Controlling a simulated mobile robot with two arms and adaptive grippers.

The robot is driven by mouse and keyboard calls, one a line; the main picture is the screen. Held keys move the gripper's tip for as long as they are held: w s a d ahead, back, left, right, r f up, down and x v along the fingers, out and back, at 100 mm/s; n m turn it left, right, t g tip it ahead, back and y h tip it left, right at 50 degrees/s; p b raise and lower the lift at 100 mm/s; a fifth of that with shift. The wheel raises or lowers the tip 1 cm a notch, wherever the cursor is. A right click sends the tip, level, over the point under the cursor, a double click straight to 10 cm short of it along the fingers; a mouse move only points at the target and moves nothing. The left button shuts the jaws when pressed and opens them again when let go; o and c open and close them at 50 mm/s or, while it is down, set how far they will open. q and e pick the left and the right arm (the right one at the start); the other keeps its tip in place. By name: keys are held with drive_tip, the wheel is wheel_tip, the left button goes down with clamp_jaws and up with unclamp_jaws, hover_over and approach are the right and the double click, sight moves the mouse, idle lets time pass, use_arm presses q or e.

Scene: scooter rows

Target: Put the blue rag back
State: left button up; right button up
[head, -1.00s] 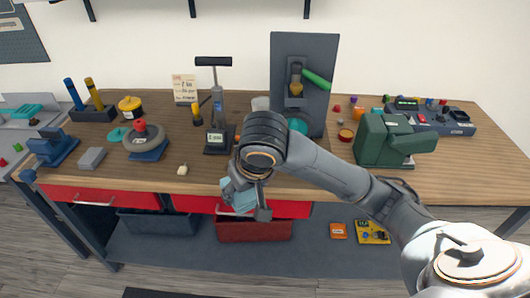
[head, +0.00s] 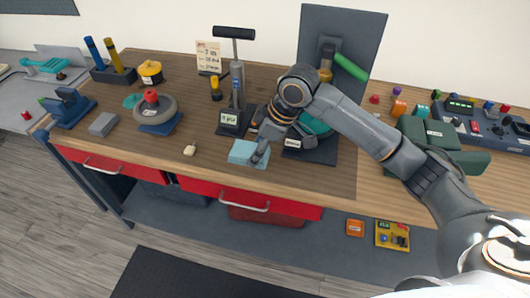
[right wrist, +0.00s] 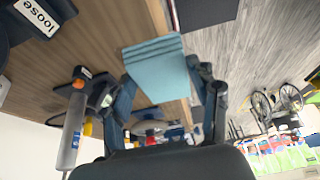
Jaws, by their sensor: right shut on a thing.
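The blue rag (head: 247,152) is a light blue folded cloth pad. I cannot tell whether the rag touches the bench top. My left gripper is not in view.
A pump with a gauge (head: 233,108) stands just behind the rag. A dark upright panel with a green handle (head: 350,67) is behind my right arm. A small cream object (head: 190,150) lies to the left. Red drawers (head: 245,200) are below the front edge.

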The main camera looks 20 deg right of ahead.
drive_tip(key=w+d+f, duration=0.2)
drive_tip(key=w+f, duration=0.1)
drive_tip(key=w+d+f+p, duration=0.1)
drive_tip(key=f, duration=0.1)
drive_tip(key=shift+w+d+f, duration=0.1)
drive_tip(key=shift+w+f, duration=0.05)
drive_tip(key=shift+w, duration=0.05)
drive_tip(key=shift+w+d+f, duration=0.25)
drive_tip(key=shift+w+f, duration=0.1)
drive_tip(key=shift+f, duration=0.2)
wheel_tip(320, 180, down, 3)
drive_tip(key=shift+d+p, duration=0.1)
drive_tip(key=shift+p, duration=0.7)
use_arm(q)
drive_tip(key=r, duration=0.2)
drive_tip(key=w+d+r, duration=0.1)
use_arm(e)
drive_tip(key=shift+f, duration=0.15)
drive_tip(key=o, duration=1.1)
drive_tip(key=shift+f, duration=0.15)
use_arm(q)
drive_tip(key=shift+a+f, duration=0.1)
